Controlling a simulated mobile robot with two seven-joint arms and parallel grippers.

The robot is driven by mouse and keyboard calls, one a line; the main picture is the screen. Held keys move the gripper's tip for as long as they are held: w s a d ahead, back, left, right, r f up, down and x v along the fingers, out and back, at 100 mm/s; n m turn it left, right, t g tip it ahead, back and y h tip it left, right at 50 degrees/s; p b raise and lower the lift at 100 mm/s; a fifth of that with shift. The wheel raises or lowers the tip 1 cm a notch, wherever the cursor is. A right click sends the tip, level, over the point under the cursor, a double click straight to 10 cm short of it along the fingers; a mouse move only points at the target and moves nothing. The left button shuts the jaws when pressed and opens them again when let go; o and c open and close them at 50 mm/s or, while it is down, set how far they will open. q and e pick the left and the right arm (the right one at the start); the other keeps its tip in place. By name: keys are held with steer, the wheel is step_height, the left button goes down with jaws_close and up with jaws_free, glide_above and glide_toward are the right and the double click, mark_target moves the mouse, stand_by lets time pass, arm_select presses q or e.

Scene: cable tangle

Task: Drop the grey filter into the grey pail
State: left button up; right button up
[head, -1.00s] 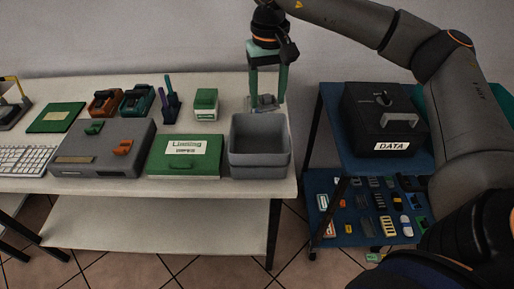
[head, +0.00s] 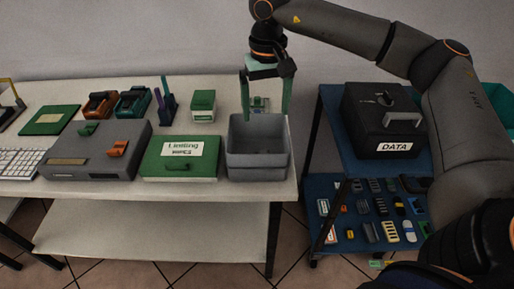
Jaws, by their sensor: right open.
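The grey pail (head: 258,164) is an open, square-sided bin at the right front corner of the white table. Its visible inside looks empty, though part of the bottom is hidden. My right gripper (head: 266,114) points down over the pail's back edge, its two green fingers spread wide and holding nothing that I can see. A small grey-green item (head: 260,103) shows between the fingers, behind the pail's rim. It may be the grey filter, but it is too small and partly hidden to be sure. My left gripper is not in view.
Right, across a gap, a blue cart (head: 333,130) carries a black DATA box (head: 385,120) and several small parts below.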

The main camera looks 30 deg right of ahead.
arm_select(q)
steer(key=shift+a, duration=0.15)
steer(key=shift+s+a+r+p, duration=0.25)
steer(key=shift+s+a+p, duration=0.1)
steer(key=shift+p, duration=0.35)
arm_select(e)
step_height(320, 180, up, 12)
steer(key=shift+r, duration=0.25)
